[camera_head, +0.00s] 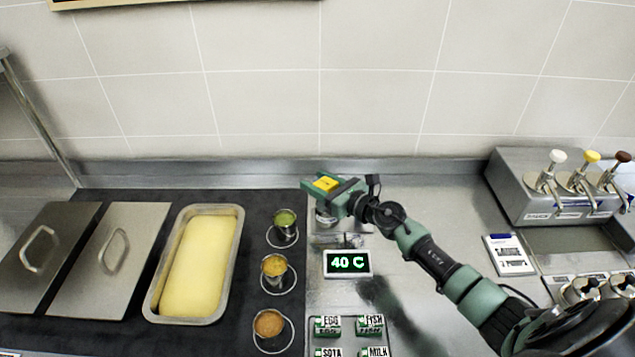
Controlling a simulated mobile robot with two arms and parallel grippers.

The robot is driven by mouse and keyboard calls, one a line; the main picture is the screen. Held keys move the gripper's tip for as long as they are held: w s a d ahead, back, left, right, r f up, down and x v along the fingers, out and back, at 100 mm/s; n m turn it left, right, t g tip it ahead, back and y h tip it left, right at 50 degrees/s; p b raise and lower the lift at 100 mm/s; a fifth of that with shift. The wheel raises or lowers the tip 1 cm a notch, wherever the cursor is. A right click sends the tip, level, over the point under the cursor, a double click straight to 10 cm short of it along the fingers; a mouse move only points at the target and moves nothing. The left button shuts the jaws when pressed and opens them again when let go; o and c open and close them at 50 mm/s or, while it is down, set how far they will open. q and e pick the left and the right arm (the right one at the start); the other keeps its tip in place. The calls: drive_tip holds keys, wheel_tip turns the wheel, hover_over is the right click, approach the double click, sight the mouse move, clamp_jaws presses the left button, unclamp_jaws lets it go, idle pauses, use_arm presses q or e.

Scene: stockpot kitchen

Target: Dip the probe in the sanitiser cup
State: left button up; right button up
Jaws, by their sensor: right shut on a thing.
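My right gripper (328,190) reaches in from the right over the back of the steel counter. It is shut on the probe, which the gripper body mostly hides, so I cannot tell where its tip is. A shiny metal rim, perhaps the sanitiser cup (325,218), shows just below the gripper and is partly covered by it. I cannot tell whether the probe is above or inside it. A display (348,263) reading 40 C stands in front of it. My left gripper is not in view.
Three small sauce cups (274,267) stand in rings left of the display. A yellow-filled pan (195,262) and two lidded wells (110,258) lie further left. Allergen tags (328,326) are in front. A pump dispenser (558,190) and a card (510,254) are at right.

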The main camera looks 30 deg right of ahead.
wheel_tip(320, 180, up, 9)
drive_tip(key=p, duration=0.8)
drive_tip(key=shift+p, duration=0.4)
